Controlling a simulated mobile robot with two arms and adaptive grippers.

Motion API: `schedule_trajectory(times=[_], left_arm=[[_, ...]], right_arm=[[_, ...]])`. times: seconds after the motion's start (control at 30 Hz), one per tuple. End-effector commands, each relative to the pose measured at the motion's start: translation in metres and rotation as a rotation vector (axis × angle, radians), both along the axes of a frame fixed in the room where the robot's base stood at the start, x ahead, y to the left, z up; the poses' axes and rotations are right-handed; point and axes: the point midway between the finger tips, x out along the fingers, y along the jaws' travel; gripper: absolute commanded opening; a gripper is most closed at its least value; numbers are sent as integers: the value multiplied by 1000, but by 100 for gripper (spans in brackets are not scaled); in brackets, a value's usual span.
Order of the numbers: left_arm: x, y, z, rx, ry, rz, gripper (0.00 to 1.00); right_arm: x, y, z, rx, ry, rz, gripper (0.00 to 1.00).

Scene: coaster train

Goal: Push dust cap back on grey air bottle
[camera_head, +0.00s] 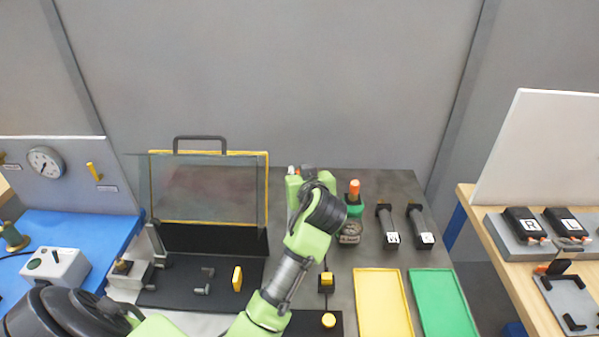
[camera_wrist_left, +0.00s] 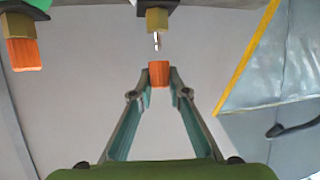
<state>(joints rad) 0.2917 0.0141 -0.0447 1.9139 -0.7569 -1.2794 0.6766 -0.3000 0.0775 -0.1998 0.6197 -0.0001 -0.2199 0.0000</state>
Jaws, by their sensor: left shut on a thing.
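My left gripper (camera_wrist_left: 159,78) is shut on an orange dust cap (camera_wrist_left: 159,73) in the left wrist view, holding it between the fingertips. A brass valve (camera_wrist_left: 157,20) with a bare silver nozzle (camera_wrist_left: 156,42) points at the cap, roughly in line with it. A small gap separates them. The bottle behind this valve is barely in view at the top edge. In the head view my left arm reaches to the back of the table, and its own wrist hides most of the gripper and the grey bottle. My right gripper is not in view.
A green bottle (camera_head: 355,209) with an orange cap (camera_head: 354,188) stands right of my wrist; its capped valve (camera_wrist_left: 20,55) also shows in the wrist view. A clear-fronted case (camera_head: 268,190) stands open at left. Black handles (camera_head: 388,225), yellow (camera_head: 383,300) and green (camera_head: 442,300) trays lie right.

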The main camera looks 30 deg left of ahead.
Motion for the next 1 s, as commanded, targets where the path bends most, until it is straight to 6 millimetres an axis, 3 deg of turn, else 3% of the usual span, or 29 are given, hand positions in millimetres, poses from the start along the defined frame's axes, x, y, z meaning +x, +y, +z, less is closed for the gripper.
schedule_trajectory(times=[1.0], left_arm=[[0, 0, -16, 0, 2, 1, 4]], right_arm=[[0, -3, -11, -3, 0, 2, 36]])
